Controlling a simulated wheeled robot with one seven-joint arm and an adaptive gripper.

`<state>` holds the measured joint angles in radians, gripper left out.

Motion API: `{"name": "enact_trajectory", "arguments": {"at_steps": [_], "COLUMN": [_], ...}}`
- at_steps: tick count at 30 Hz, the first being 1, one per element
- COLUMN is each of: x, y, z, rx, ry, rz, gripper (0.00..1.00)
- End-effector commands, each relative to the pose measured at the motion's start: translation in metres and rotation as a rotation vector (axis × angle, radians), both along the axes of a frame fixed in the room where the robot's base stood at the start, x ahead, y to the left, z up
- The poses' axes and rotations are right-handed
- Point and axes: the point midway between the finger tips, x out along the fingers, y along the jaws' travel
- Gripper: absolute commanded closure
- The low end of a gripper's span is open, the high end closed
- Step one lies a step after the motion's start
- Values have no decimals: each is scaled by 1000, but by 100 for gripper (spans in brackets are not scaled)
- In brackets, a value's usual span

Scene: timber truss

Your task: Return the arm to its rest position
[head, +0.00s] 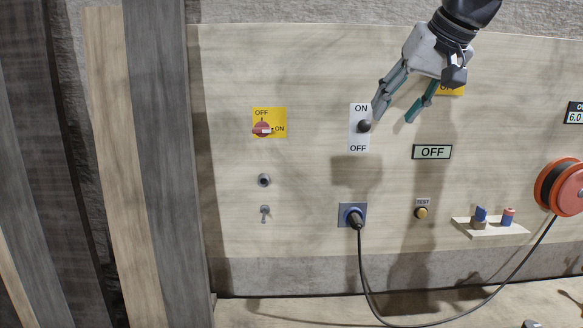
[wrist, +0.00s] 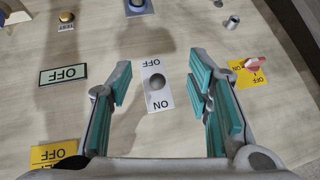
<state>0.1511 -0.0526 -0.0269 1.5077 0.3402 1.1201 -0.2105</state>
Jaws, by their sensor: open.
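My gripper (head: 393,108) is open and empty at the top right of the head view, in front of the pale panel (head: 310,60). Its teal-padded fingers are spread in the wrist view (wrist: 165,95). The white ON/OFF switch plate (head: 359,143) with a dark round knob (head: 364,126) is behind and beside the left fingertip in the head view. In the wrist view the plate (wrist: 163,94) shows upside down between the fingers. I cannot tell how far the fingers are from it.
A red rotary switch (head: 262,129) is on the left, with a keyhole (head: 264,180) and key below. A plug (head: 354,217) with a black cable, an OFF display (head: 432,152), a TEST button (head: 421,213), a small shelf (head: 490,232) and an orange reel (head: 570,188) are near. Timber posts (head: 165,150) stand left.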

Motion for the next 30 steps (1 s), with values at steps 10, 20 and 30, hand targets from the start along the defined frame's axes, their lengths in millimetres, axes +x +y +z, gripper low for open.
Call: {"name": "enact_trajectory", "arguments": {"at_steps": [10, 20, 30], "x": [-119, -209, -229], "y": [20, 19, 16], "z": [-103, -212, -240], "rx": [-102, -199, -224], "ry": [76, 117, 127], "rz": [-28, -30, -29], "gripper": [54, 54, 54]}}
